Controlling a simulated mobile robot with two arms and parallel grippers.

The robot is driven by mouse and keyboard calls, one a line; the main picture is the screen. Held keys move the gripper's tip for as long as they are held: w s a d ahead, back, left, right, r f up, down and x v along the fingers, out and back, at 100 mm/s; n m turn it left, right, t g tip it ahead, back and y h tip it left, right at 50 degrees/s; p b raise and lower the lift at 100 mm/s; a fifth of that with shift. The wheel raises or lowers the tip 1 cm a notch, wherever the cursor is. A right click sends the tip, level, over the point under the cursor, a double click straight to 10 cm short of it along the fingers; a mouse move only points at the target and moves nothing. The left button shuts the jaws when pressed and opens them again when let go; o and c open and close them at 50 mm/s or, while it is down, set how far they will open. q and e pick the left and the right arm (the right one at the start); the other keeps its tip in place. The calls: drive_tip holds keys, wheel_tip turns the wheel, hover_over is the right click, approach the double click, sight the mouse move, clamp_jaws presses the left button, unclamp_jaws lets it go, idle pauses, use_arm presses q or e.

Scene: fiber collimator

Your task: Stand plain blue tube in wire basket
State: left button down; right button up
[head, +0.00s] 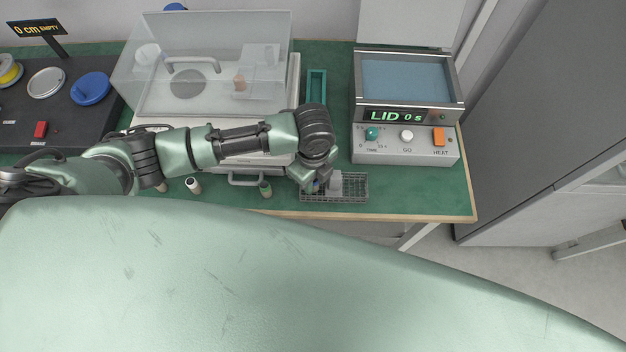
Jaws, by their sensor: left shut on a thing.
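The wire basket (352,195) is a grey mesh tray at the front edge of the green bench, right of the middle in the head view. My left gripper (319,186) reaches down over the basket's left part. It is shut on a small blue thing (316,187), which looks like the plain blue tube. Most of the tube is hidden by the fingers, and I cannot tell whether its lower end is inside the basket or above it. My right gripper is not in view.
A clear-covered box (205,65) stands behind my left arm. A heater unit (405,145) with an open lid stands behind right. The bench's front right corner is clear.

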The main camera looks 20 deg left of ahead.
use_arm(q)
drive_tip(key=shift+f, duration=0.5)
drive_tip(key=c, duration=1.5)
unclamp_jaws()
drive_tip(key=shift+f, duration=0.1)
wheel_tip(320, 180, up, 12)
drive_tip(key=shift+r+b, duration=0.15)
drive_tip(key=shift+b, duration=0.3)
